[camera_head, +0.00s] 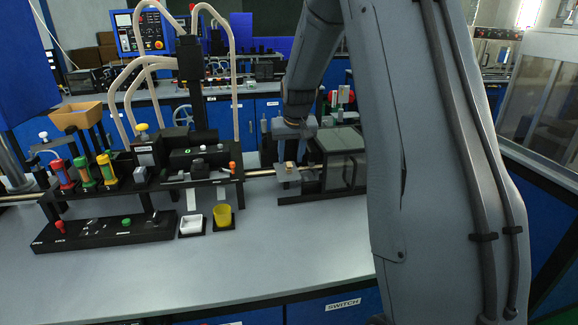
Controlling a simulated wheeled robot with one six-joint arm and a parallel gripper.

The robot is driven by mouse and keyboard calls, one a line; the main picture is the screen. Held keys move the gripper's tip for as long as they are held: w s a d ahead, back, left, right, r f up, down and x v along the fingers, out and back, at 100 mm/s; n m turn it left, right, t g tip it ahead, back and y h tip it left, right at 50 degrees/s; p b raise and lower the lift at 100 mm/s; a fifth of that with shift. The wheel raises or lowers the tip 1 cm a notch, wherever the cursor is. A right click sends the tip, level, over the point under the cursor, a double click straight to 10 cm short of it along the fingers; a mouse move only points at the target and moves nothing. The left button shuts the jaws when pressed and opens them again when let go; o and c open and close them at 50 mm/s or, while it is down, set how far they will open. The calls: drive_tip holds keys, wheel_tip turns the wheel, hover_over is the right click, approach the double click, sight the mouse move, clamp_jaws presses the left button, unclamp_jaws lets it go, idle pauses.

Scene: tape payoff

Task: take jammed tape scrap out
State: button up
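My gripper (290,156) points down at the right end of the bench machine, beside a dark box with a clear grey cover (342,142). Its fingers are small here, and I cannot tell whether they are apart or shut. A small tan bit (289,165) shows at the fingertips, over a small grey block (290,172) on the rail. I cannot tell whether this bit is tape scrap or whether the fingers touch it. No other tape scrap can be made out. A white tray (191,225) and a yellow cup (223,215) stand at the bench front.
My arm covers the right middle of the view. A black machine with coloured cylinders (107,168) and pale hoses (233,75) stands to the left. A black panel with red and green buttons (105,231) lies before it. The grey bench top (270,240) is clear in front.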

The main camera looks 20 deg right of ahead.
sight(289, 164)
drive_tip(key=shift+p+x, duration=0.4)
drive_tip(key=shift+x, duration=1.25)
drive_tip(key=shift+a, duration=0.15)
drive_tip(key=shift+c, duration=0.4)
clamp_jaws()
